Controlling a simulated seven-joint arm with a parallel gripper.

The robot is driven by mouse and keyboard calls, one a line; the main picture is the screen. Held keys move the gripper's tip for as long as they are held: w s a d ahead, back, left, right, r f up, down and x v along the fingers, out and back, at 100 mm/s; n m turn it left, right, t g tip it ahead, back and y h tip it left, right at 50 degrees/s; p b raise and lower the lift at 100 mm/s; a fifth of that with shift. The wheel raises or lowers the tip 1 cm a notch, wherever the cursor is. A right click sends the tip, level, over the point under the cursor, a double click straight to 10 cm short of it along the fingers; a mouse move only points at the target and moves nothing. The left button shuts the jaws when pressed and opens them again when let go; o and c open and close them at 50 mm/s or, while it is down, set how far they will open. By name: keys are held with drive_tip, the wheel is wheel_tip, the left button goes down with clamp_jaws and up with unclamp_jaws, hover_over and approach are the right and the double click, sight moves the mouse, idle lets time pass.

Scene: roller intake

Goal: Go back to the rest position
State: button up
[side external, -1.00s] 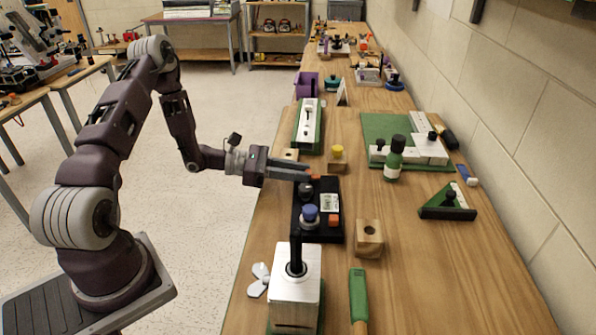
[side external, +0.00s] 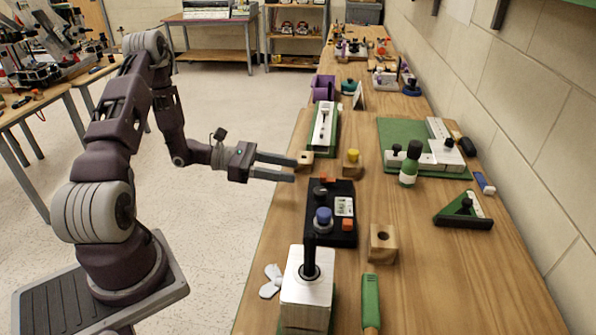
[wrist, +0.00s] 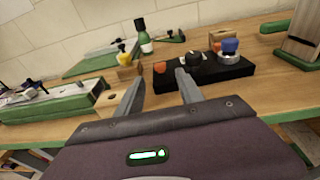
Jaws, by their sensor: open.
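My gripper (side external: 285,167) is open, with nothing between its two grey fingers. In the side external view it hangs level at the table's left edge, left of the black base with the blue knob. In the wrist view my gripper (wrist: 158,85) shows both fingers spread apart. The black base (wrist: 222,72) lies beyond the right finger in that view, and it also shows in the side external view (side external: 318,232). My arm is bent, with the elbow high above its base.
The wooden table (side external: 420,270) carries a white box with a black post (side external: 305,290), a wooden block with a hole (side external: 382,243), a green bottle (side external: 410,165), a green-handled tool (side external: 371,300) and a long green-and-white fixture (side external: 323,130). Open floor lies left of the table.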

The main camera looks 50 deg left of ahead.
drive_tip(key=s+d+r+m+g, duration=0.4)
drive_tip(key=d+r+m+g, duration=0.1)
drive_tip(key=d+r+m, duration=0.25)
drive_tip(key=s+d+r+m+g, duration=0.4)
drive_tip(key=d+r+m+g, duration=0.25)
drive_tip(key=d, duration=0.25)
drive_tip(key=s+r+m+t+y, duration=0.2)
drive_tip(key=s+m+y, duration=0.3)
drive_tip(key=s+m, duration=0.1)
drive_tip(key=s+a+r+m+t+y, duration=0.1)
drive_tip(key=s+r+m+t+y, duration=0.2)
drive_tip(key=s+m+y, duration=0.2)
drive_tip(key=s+m, duration=0.2)
drive_tip(key=s, duration=0.2)
drive_tip(key=shift+s+a+r+m+y, duration=0.25)
drive_tip(key=shift+r+m+y, duration=0.05)
drive_tip(key=shift+r+y, duration=0.1)
